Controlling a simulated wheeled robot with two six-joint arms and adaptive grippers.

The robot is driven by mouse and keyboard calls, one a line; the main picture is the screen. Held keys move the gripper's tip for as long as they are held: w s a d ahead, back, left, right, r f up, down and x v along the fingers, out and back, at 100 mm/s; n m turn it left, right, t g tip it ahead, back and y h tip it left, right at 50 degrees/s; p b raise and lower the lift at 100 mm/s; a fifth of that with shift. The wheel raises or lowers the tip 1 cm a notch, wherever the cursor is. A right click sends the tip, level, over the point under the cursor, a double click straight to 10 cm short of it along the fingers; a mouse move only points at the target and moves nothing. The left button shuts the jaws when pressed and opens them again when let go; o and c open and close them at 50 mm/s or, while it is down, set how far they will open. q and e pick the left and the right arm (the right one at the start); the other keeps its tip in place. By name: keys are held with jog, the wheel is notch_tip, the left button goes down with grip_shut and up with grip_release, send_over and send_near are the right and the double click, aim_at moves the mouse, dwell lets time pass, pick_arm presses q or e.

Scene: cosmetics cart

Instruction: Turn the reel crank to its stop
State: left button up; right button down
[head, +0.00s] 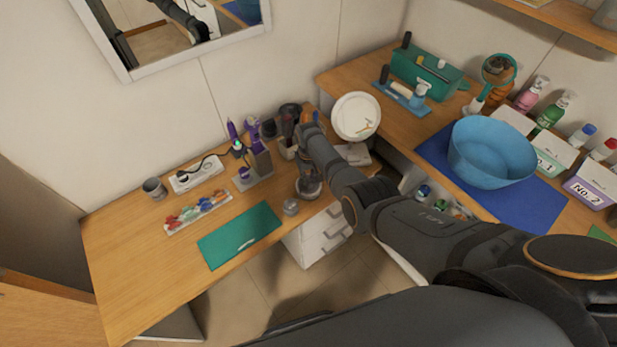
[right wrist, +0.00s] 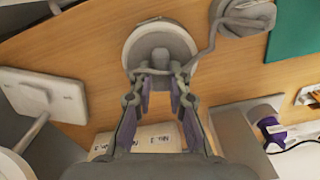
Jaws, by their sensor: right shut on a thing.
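The reel (head: 309,187) is a round grey disc near the front edge of the wooden desk. In the right wrist view it shows as a pale round body with a grey crank knob (right wrist: 160,56) over it. A grey cord runs from it to a small grey piece (head: 291,206), also seen in the right wrist view (right wrist: 246,14). My right gripper (right wrist: 157,70) reaches over the reel from the back of the desk, its fingertips shut on the knob. The fingers partly hide the knob and the crank arm. My left gripper is not in view.
A round mirror (head: 356,117) stands close to the right of my right wrist. A beige labelled holder (right wrist: 150,142) lies beneath the gripper. The desk's left end is clear.

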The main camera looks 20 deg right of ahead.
jog(key=m, duration=0.5)
jog(key=shift+m, duration=0.3)
jog(key=m, duration=0.5)
jog(key=shift+m, duration=0.3)
jog(key=shift+s, duration=0.1)
jog(key=c, duration=1.3)
grip_release()
jog(key=shift+r, duration=0.1)
